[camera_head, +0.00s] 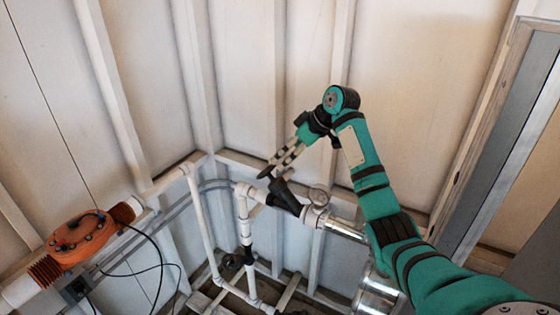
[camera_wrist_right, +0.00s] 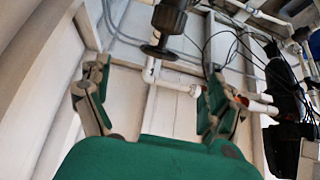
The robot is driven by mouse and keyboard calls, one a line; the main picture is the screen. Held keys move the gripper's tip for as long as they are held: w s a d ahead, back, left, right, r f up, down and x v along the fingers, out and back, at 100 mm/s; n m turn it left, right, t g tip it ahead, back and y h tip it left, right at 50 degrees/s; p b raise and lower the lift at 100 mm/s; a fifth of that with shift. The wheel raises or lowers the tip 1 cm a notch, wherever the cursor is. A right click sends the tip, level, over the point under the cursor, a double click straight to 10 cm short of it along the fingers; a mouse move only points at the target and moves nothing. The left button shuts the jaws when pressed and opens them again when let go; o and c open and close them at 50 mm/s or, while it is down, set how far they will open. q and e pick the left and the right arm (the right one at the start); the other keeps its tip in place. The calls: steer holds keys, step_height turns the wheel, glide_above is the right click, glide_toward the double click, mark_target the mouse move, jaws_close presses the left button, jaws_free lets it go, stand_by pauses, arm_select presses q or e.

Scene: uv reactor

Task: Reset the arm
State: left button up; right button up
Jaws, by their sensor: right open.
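My right gripper (camera_head: 284,160) hangs from the green arm that comes in from the lower right. It points down and left, near a black valve (camera_head: 285,198) on the white pipework. In the right wrist view my right gripper (camera_wrist_right: 155,82) is open, its two fingers wide apart with nothing between the pads. The black valve (camera_wrist_right: 169,20) with its round, flat handle (camera_wrist_right: 160,52) shows beyond the fingertips, at the top. In the head view I cannot tell whether the fingers touch the handle. My left gripper is not in view.
An orange unit (camera_head: 82,238) with black cables is at the left. The ribbed wall behind is bare.

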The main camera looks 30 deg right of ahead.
steer(key=shift+s+d+r, duration=0.1)
steer(key=shift+s+r, duration=0.15)
steer(key=shift+r, duration=0.2)
